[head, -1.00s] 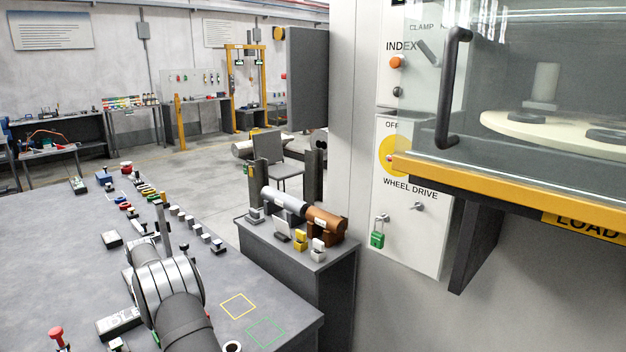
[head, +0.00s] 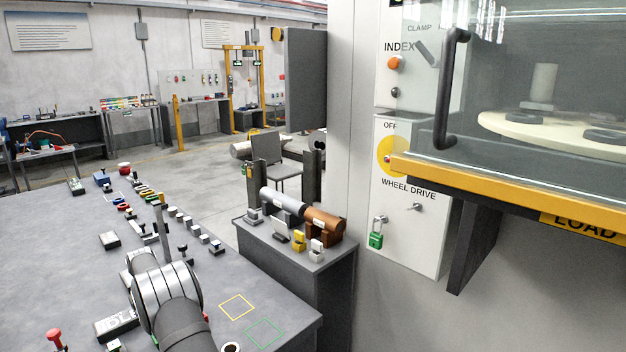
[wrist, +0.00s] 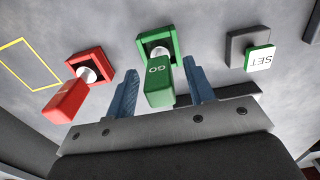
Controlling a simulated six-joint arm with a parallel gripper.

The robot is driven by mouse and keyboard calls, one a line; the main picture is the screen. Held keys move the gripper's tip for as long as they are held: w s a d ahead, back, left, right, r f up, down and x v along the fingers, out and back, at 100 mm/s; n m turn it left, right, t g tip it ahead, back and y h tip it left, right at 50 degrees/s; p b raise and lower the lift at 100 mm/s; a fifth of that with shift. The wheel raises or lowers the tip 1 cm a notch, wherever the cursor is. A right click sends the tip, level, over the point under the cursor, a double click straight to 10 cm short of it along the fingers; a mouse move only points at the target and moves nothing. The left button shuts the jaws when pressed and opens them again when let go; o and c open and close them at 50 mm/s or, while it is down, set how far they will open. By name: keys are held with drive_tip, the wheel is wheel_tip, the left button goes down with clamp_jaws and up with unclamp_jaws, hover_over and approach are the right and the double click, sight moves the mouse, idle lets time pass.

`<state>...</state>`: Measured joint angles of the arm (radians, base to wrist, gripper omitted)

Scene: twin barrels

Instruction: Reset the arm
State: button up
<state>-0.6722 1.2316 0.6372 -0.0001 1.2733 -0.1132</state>
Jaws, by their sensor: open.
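My gripper (wrist: 160,80) shows in the wrist view as two blue fingers spread apart. A green block marked GO (wrist: 158,92), on a metal stem in a green square base (wrist: 160,42), appears between the fingers, with gaps on both sides. A red block (wrist: 66,100) on a similar stem and red base lies to the left. A grey block with a green-edged white SET face (wrist: 260,58) is to the right. In the head view my arm's wrist is over the grey bench (head: 60,270); the fingers are hidden there.
Several small blocks and knobs run along the bench, among them a red knob (head: 56,336) at front left. Yellow (head: 237,306) and green (head: 266,333) outlines are bare. A side stand holds a grey and copper cylinder (head: 322,226). A cabinet with a yellow ledge (head: 500,190) stands right.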

wheel_tip(320, 180, up, 15)
wheel_tip(320, 180, down, 17)
drive_tip(key=shift+f, duration=0.2)
wheel_tip(320, 180, up, 8)
drive_tip(key=shift+r, duration=0.75)
drive_tip(key=shift+o, duration=0.4)
